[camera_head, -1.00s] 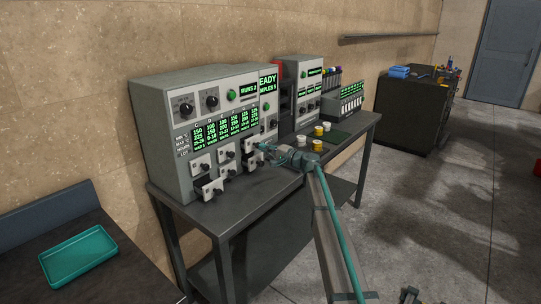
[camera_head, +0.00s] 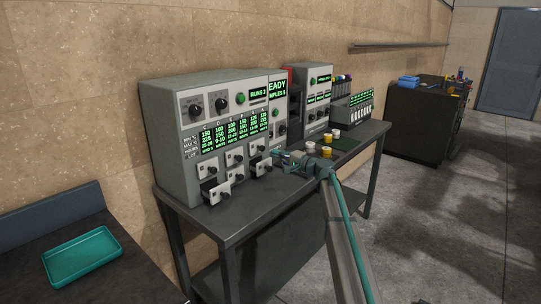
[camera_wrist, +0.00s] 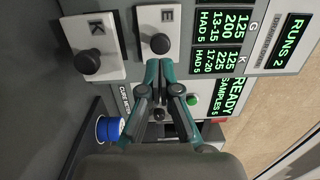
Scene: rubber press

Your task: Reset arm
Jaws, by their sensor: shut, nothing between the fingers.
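My gripper (camera_head: 276,154) is at the right side of the grey press machine (camera_head: 166,141), in front of its panel. In the wrist view its teal and dark fingers (camera_wrist: 160,66) are together with nothing between them. A drawer front marked K (camera_wrist: 94,48) and one marked E (camera_wrist: 160,31) show there, each with a dark knob. The fingertips appear near the E drawer; whether they touch it I cannot tell. In the head view my arm runs from the lower right up to the bench, and the lower drawer at left (camera_head: 217,190) stands out from the panel.
White and yellow cups (camera_head: 327,146) stand on the dark bench (camera_head: 247,212) right of my gripper. A blue-white cup (camera_wrist: 109,129) shows in the wrist view. A teal tray (camera_head: 82,256) lies on the left table. Floor is open at right.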

